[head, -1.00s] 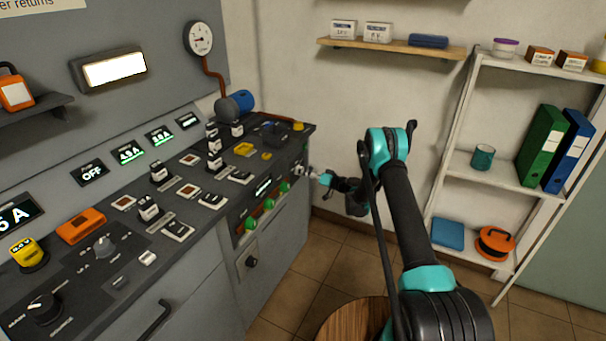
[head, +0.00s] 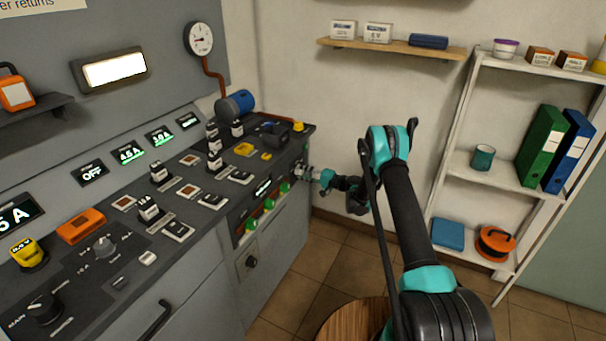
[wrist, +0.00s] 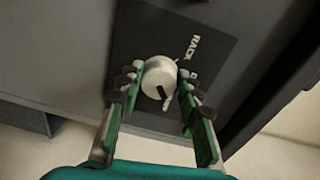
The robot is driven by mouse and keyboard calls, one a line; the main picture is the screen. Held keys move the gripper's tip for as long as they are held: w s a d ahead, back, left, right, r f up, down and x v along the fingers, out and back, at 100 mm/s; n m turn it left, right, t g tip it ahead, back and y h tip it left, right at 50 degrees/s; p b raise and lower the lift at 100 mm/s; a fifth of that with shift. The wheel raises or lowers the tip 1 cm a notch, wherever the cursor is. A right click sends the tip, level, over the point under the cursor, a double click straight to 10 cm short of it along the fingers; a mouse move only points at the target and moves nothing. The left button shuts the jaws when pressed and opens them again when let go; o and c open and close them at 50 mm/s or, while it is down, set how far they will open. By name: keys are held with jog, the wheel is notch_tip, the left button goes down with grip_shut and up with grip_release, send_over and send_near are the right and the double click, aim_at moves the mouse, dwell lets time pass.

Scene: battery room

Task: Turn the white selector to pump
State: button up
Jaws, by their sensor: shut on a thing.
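The white selector (wrist: 159,77) is a round knob on a dark plate (wrist: 213,55) in the wrist view. A dark mark shows on the lower right of its face. The word RACK is printed on the plate, up and to the right of the knob; a second label is partly covered by a finger. My gripper (wrist: 158,92) has one green-padded finger on each side of the knob and is shut on it. In the head view my gripper (head: 306,173) is at the right end of the console front, where the selector is mostly hidden.
The grey console (head: 275,215) carries several switches, displays and green-lit controls. A white shelf unit (head: 470,160) with binders stands to the right.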

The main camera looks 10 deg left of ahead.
jog(key=shift+m, duration=0.9)
jog(key=o, duration=1.2)
jog(key=shift+c, duration=0.2)
jog(key=shift+d, duration=0.15)
jog(key=v, duration=1.1)
jog(key=shift+s+d, duration=0.15)
jog(key=shift+d, duration=0.2)
jog(key=shift+r, duration=0.1)
